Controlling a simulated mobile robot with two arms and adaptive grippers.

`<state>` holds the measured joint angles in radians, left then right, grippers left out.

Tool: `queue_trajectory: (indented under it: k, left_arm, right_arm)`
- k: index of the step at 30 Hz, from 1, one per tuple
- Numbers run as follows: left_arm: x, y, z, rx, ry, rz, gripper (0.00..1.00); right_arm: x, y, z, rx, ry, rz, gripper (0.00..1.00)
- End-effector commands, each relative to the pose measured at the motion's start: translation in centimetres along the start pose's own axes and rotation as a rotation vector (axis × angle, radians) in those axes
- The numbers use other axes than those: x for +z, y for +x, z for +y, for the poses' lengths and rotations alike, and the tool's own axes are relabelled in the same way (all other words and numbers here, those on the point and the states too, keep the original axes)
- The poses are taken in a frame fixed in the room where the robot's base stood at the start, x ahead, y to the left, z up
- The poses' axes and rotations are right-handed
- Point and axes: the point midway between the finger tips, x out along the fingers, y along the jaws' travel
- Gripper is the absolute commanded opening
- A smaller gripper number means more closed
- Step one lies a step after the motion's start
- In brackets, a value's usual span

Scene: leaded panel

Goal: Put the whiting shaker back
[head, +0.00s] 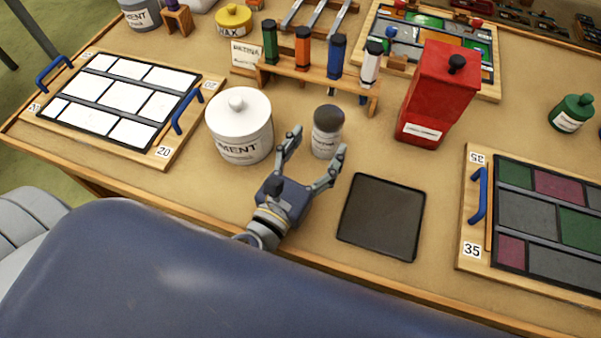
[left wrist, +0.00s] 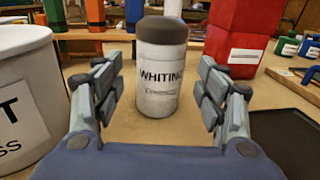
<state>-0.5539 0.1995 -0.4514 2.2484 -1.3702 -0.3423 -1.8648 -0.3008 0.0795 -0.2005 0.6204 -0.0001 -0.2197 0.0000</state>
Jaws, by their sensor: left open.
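The whiting shaker (head: 326,133) is a white cylinder with a dark grey cap, upright on the bench. In the left wrist view the shaker (left wrist: 160,75) reads "WHITING" and stands ahead, between the lines of the fingers. My left gripper (head: 318,157) is open, with its fingers at the near side of the shaker. In the left wrist view my gripper (left wrist: 158,92) is empty, and I see no finger touching the shaker. A dark square mat (head: 381,217) lies bare on the bench to the right of the gripper. My right gripper is not in view.
A white cement pot (head: 240,127) stands close left of the gripper. A red box-shaped container (head: 436,95) stands to the right, behind the mat. A wooden rack (head: 305,78) with several coloured tubes is behind the shaker. Leaded panels in trays lie left (head: 200,83) and right (head: 468,190).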

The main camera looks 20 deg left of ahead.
Motion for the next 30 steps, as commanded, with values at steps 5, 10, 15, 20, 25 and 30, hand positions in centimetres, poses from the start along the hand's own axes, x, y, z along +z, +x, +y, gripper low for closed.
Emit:
queue_trajectory:
  k: [5,10,15,20,25,30]
  left_arm:
    - [-0.6,-3.2,0.0,-0.001,0.0,0.002,0.67]
    - [-0.5,-5.5,0.0,0.0,-0.001,0.002,0.67]
    - [-0.1,-6.6,0.0,0.0,0.0,0.0,0.67]
    - [0.0,-6.9,0.0,0.0,0.0,-0.001,0.67]
    - [0.1,-6.9,0.0,0.0,0.0,-0.001,0.67]
    - [0.1,-6.9,0.0,0.0,0.0,-0.001,0.67]
  right_arm:
    - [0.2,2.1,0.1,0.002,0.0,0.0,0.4]
    - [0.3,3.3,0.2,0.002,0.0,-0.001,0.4]
    - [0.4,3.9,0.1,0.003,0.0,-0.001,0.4]
    - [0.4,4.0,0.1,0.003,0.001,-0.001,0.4]
    - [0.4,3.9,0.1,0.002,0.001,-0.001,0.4]
    - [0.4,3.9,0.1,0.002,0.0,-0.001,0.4]
